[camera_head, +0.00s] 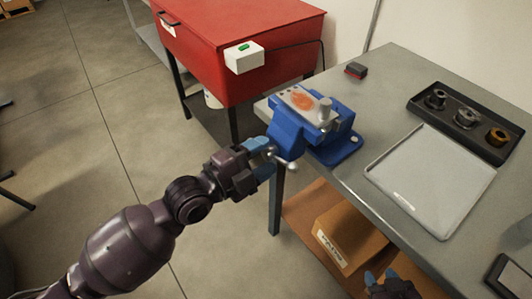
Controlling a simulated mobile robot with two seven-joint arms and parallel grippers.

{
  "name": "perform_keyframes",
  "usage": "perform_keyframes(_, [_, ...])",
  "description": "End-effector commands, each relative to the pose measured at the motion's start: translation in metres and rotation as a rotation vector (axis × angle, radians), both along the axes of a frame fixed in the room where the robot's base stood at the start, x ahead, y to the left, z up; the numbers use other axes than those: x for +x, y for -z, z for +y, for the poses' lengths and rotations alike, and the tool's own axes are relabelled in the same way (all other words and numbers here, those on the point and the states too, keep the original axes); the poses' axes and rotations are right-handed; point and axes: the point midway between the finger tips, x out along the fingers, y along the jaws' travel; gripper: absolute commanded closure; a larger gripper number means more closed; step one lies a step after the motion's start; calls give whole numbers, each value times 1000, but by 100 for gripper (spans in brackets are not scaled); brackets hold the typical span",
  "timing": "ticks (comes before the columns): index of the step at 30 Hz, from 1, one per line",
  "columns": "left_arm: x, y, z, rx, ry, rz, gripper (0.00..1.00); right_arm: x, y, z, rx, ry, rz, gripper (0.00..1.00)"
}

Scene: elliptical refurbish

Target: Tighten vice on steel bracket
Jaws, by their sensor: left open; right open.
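The blue vice (338,148) stands on the near left corner of the grey workbench. The steel bracket (302,98), a grey plate with an orange-brown patch and several holes, sits at the top of the vice by its jaws. The vice handle (292,166) is a small metal bar at the vice's front left. My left gripper (265,157) is open, its blue fingertips right at the handle; whether they touch it I cannot tell. My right gripper (381,275) is open at the bottom edge, low in front of the bench, mostly cut off.
A grey tray (430,180) and a black holder (416,103) with several round metal parts lie on the bench (385,62). A small red and black object (356,70) lies at the back. A red cabinet (240,38) stands behind left. A cardboard box (350,235) sits on the lower shelf.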

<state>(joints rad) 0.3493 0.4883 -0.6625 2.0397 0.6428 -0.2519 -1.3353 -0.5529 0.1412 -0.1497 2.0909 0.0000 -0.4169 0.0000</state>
Motion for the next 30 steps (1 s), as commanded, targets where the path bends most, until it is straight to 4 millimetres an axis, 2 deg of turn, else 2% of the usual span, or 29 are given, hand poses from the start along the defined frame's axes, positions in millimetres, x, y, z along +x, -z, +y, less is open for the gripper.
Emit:
perform_keyframes(5, [5,0,-8,-1,0,0,43,0,0,0,0,0,1,57])
perform_keyframes(14, [6,0,-8,0,0,0,45,0,0,-2,-8,-8,1,57])
perform_keyframes(24, [6,0,-8,0,0,0,97,0,0,-3,-12,-12,1,57])
perform_keyframes(25, [6,0,-8,0,0,0,100,0,0,-3,-12,-12,1,57])
perform_keyframes(30, [6,0,-8,-1,0,1,100,0,-1,-2,-9,-9,0,57])
